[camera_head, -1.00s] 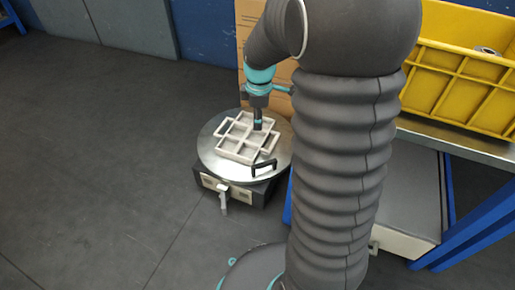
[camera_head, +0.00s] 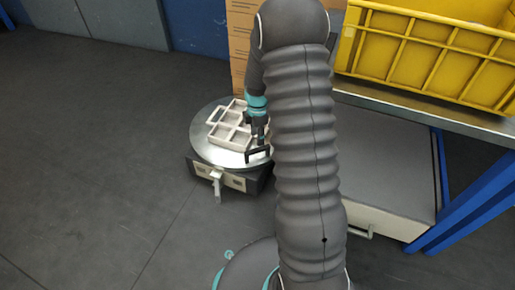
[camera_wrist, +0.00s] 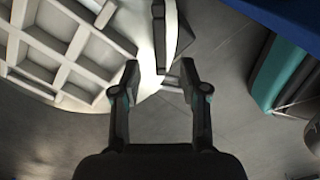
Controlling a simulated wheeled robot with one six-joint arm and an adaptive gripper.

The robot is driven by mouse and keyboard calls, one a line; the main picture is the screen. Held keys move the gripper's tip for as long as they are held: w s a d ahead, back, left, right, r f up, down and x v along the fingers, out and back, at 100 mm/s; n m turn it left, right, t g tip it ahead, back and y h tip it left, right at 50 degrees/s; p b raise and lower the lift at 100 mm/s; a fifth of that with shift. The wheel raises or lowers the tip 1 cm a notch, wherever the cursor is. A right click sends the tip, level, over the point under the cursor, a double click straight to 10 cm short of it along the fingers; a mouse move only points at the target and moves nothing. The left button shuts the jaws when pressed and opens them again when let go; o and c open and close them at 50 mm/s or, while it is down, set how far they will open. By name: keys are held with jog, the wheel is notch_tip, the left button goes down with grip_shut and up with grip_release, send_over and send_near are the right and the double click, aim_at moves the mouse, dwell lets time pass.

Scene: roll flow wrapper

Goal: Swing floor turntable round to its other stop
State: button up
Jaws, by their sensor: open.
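The floor turntable (camera_head: 204,148) is a round silver disc on a low dark base, left of my arm. A pale compartmented fixture (camera_head: 229,139) sits on the disc; it fills the left of the wrist view (camera_wrist: 62,48). A black bar handle (camera_head: 257,155) stands at the disc's front right edge. My gripper (camera_wrist: 160,70) is open and empty. In the wrist view the black handle (camera_wrist: 159,38) lies just beyond the fingertips, in line with the gap between them. In the head view my gripper is beside the handle, and my arm covers the disc's right side.
A grey bracket (camera_head: 217,184) sticks out at the turntable's front. A cardboard box (camera_head: 240,45) stands behind it. A yellow crate (camera_head: 430,55) rests on a blue-legged bench (camera_head: 480,215) at right. The floor at left is clear.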

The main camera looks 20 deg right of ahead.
aim_at(257, 149)
notch_tip(257, 149, down, 7)
jog(key=shift+r+b, duration=0.15)
jog(key=shift+b, duration=0.3)
grip_shut()
